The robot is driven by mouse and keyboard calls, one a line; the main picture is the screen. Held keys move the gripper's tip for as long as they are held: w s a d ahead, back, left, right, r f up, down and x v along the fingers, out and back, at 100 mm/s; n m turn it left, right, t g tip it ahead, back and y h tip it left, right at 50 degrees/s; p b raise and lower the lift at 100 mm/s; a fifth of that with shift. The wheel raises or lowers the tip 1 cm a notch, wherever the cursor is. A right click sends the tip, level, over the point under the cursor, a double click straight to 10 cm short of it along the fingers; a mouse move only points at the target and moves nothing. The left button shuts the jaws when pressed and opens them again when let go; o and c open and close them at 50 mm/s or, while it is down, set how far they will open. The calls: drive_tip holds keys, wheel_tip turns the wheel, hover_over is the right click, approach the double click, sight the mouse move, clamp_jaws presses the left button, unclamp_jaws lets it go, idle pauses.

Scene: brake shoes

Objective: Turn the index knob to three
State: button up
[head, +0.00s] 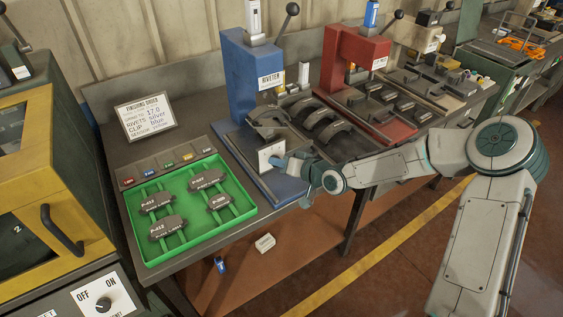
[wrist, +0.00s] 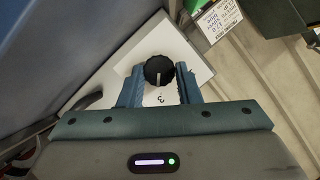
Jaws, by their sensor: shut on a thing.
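The index knob (wrist: 158,70) is round and black, with a short white line on its face. It sits on a white plate (wrist: 187,55) at the front of the blue riveter (head: 248,85). My gripper (wrist: 160,68) is shut on the knob, with one blue finger on each side. The white line runs nearly up and down in the wrist view, roughly in line with a printed 3 (wrist: 161,99) between the fingers. Other numbers on the plate cannot be read. In the head view my gripper (head: 277,162) is at the white plate, and the knob is hard to make out.
A green tray (head: 150,250) with several brake pads lies left of the riveter. A sign card (head: 146,117) stands behind it. Curved brake shoes (head: 325,125) lie beside the riveter. A red press (head: 352,70) stands further right.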

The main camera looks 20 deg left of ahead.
drive_tip(key=o, duration=1)
drive_tip(key=shift+c, duration=0.2)
drive_tip(key=shift+d, duration=0.1)
drive_tip(key=v, duration=1.3)
drive_tip(key=shift+s+d, duration=0.2)
drive_tip(key=shift+d, duration=0.05)
drive_tip(key=shift+r, duration=0.1)
